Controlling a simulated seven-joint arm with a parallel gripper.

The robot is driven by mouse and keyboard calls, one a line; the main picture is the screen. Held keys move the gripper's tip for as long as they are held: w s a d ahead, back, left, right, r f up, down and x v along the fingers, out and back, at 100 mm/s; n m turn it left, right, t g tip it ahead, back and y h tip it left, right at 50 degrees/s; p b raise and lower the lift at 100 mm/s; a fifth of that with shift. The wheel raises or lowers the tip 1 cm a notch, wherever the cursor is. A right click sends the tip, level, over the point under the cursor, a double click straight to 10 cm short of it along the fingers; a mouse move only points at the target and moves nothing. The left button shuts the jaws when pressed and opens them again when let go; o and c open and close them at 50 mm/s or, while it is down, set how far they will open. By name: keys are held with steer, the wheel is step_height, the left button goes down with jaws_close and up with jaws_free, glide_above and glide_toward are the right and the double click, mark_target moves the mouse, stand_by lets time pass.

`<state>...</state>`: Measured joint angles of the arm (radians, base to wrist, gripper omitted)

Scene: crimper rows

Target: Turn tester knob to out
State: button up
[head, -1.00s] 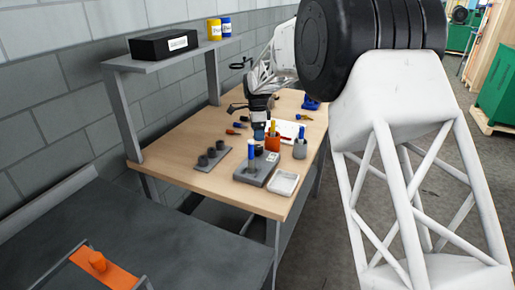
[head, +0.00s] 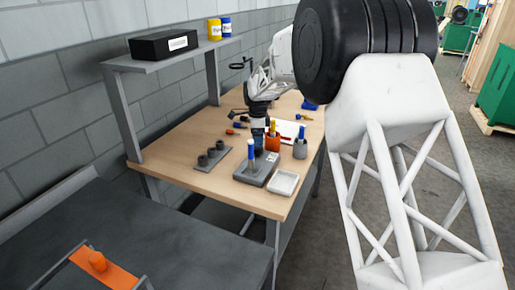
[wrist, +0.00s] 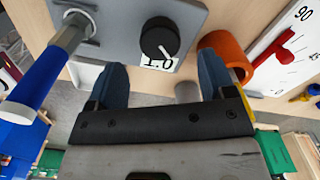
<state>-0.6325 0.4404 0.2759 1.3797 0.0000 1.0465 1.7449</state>
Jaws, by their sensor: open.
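The tester is a grey box (head: 248,177) near the front edge of the wooden bench; its top fills the upper left of the wrist view (wrist: 122,14). Its round black knob (wrist: 158,36) has a white pointer line aimed to the lower right, near a white label reading "1.0" (wrist: 159,63). No "out" marking is readable. In the head view my gripper (head: 259,150) is over the tester's back part and hides the knob.
An orange cup (head: 273,143) and a grey cup (head: 300,150) with tools stand close behind the tester. A white tray (head: 285,182) lies to its right, a rack with dark sockets (head: 206,166) to its left. A white board with a red pointer (wrist: 286,53) lies beyond the orange cup.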

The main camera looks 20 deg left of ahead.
mark_target(257, 151)
steer(key=shift+f, duration=2.65)
steer(key=c, duration=0.9)
